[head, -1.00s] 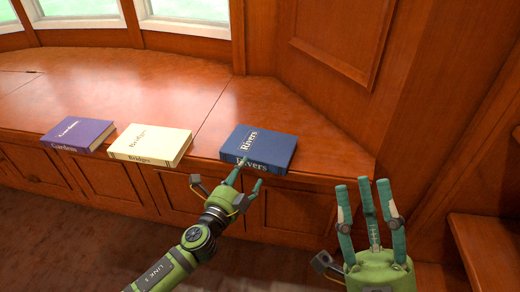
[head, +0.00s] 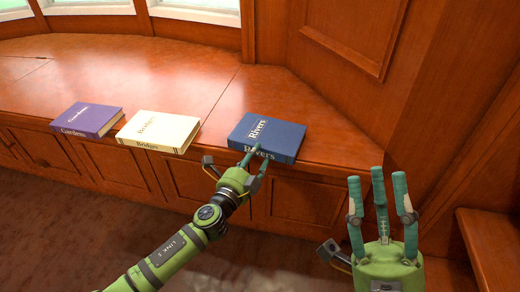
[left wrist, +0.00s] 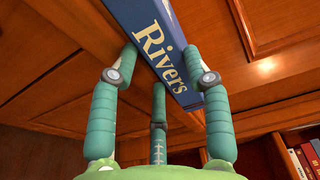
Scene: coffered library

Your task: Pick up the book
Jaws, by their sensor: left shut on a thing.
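Three books lie flat on the wooden window seat: a purple "Gardens" (head: 88,119), a cream "Bridges" (head: 160,130) and a blue "Rivers" (head: 268,134). The Rivers book lies at the seat's front edge, its spine towards me. My left gripper (head: 256,156) is shut on the Rivers book at its spine side. The left wrist view shows the fingers against the blue book (left wrist: 155,35) near its lettered spine; the exact contacts are partly hidden. My right gripper (head: 380,188) is open and empty, fingers upright, right of the book and apart from it.
The window seat (head: 190,75) is bare behind the books. A panelled wall (head: 345,55) rises behind its right end. A lower wooden ledge (head: 492,240) stands at the right. Several shelved books (left wrist: 305,160) show in the left wrist view.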

